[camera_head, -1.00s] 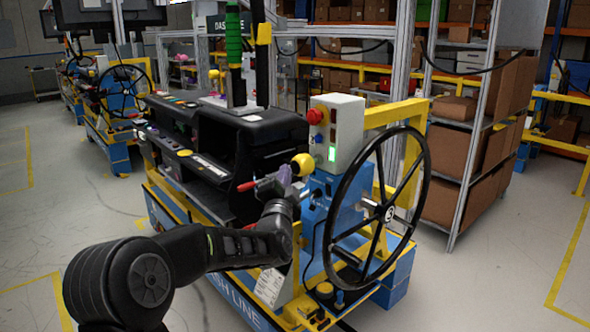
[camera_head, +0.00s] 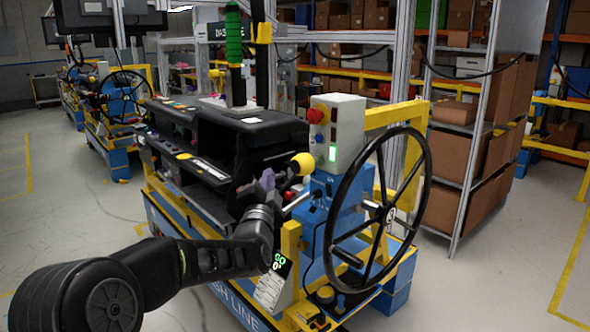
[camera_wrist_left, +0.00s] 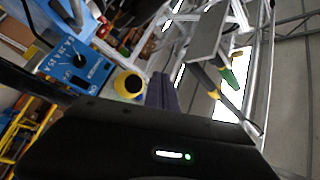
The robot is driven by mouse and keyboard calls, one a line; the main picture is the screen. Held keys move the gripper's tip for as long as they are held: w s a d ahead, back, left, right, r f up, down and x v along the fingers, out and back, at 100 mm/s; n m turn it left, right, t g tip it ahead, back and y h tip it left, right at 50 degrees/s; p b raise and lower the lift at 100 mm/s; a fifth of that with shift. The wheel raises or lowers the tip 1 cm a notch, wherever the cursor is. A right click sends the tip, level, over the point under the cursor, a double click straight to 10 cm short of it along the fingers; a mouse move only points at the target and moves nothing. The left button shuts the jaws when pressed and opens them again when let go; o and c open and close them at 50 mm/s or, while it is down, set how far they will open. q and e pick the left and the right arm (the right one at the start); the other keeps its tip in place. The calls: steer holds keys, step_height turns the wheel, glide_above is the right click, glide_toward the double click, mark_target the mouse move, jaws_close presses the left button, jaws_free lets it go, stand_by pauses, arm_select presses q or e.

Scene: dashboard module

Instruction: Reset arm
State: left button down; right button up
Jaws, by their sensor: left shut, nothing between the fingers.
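My left arm (camera_head: 190,262) comes in from the lower left in the head view. Its left gripper (camera_head: 268,181) is in front of the dashboard module, left of the yellow ball knob and the control box. The fingers are purple-grey and shut, with nothing between them; the tips are small and partly blend into the dark module. The shut fingers also show in the left wrist view (camera_wrist_left: 162,92), pointing up beside a yellow-and-black round knob (camera_wrist_left: 129,86). The black dashboard module (camera_head: 225,135) sits on the blue and yellow cart. My right gripper is not in view.
A black handwheel (camera_head: 378,208) and a control box (camera_head: 337,132) with a red button stand right of my gripper. A green-handled tool (camera_head: 234,38) hangs above the module. Shelves with cardboard boxes (camera_head: 460,165) stand behind. The floor at left is clear.

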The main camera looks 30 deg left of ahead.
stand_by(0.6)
arm_select(q)
steer(key=s+d+f+n+g+h, duration=0.1)
steer(key=d+f+n+g+h, duration=0.15)
steer(key=d+f, duration=0.65)
steer(key=s+d+f+n+g+h, duration=0.1)
steer(key=d+f+n+g+h, duration=0.15)
steer(key=f, duration=1.25)
steer(key=s+d+f+n+g+h, duration=0.15)
steer(key=d+f+n+h, duration=0.35)
steer(key=f, duration=0.6)
steer(key=s+d+f+g+h, duration=0.2)
steer(key=s+d+f+g, duration=0.3)
steer(key=s+d+f, duration=0.7)
steer(key=s+d+f+m+g+h, duration=0.1)
steer(key=s+d+f+g, duration=0.2)
steer(key=s+d+f, duration=0.3)
steer(key=s+d+f+m+g, duration=0.1)
steer(key=s+d+f+g, duration=0.2)
steer(key=s, duration=1)
steer(key=d+f, duration=0.3)
steer(key=d, duration=0.1)
steer(key=shift+h, duration=0.4)
